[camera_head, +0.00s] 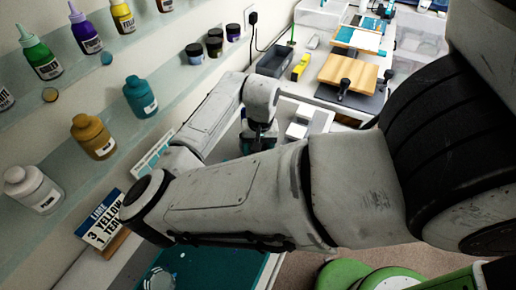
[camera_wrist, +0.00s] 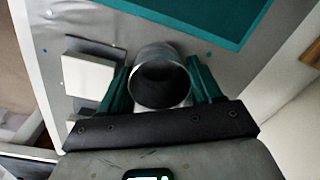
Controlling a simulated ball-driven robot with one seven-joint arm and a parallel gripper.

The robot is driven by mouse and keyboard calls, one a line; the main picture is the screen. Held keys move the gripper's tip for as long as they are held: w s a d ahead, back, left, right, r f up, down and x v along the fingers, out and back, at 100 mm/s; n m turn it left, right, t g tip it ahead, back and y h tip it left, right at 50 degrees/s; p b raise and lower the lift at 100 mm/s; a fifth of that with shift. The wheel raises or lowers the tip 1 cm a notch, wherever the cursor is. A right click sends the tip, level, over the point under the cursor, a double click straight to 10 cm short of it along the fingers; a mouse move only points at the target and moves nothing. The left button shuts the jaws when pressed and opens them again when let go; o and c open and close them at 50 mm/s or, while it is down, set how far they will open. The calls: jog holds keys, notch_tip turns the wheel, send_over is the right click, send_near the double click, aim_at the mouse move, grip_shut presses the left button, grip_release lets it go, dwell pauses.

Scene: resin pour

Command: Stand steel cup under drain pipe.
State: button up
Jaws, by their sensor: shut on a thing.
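The steel cup (camera_wrist: 160,60) is a grey metal cylinder, seen from above with its dark open mouth towards the wrist camera. My gripper (camera_wrist: 162,88) has its teal fingers on both sides of the cup and is shut on it. In the head view my gripper (camera_head: 260,130) is a small dark shape beyond my forearm, over the bench. The cup cannot be made out there. I cannot tell whether the cup's base touches the grey surface. I cannot make out the drain pipe in either view.
A white block (camera_wrist: 88,76) stands left of the cup in the wrist view, and a teal mat (camera_wrist: 215,18) lies beyond it. Bottles, including a teal one (camera_head: 140,97), stand on shelves at left. A grey bin (camera_head: 275,62) and a wooden board (camera_head: 348,72) are at the back.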

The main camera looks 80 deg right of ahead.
jog(key=o, duration=0.8)
jog(key=shift+f, duration=0.15)
jog(key=shift+c, duration=0.2)
